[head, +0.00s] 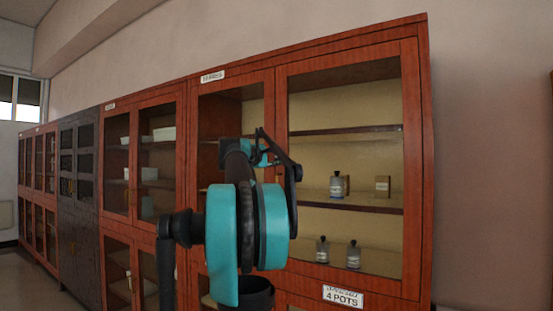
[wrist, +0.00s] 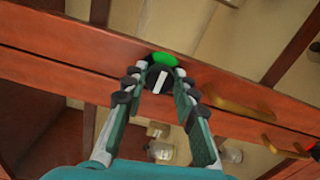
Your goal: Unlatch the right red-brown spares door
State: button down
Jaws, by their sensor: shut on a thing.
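The right red-brown spares door (head: 411,150) has a large glass pane and looks closed in the head view. The left spares door (head: 205,130) is beside it, under a white label (head: 212,76). In the wrist view a round black latch knob (wrist: 153,77) with a slightly tilted white bar sits on the red-brown frame. A green patch (wrist: 163,58) shows just above it. My gripper (wrist: 162,73) is shut on the knob, one fingertip at each side. In the head view my arm hides the knob.
A brass handle (wrist: 242,109) lies to the right of my gripper, with another brass handle (wrist: 270,143) below it. Bottles (head: 337,186) stand on shelves behind the glass. A "4 POTS" label (head: 343,296) is below. A dark cabinet (head: 87,245) stands farther left.

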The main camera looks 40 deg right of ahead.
jog(key=shift+n, duration=0.4)
jog(key=c, duration=1.2)
grip_release()
jog(key=shift+a, duration=0.1)
jog(key=v, duration=1.1)
jog(key=shift+s+a, duration=0.2)
jog(key=shift+a, duration=0.15)
jog(key=shift+f, duration=0.1)
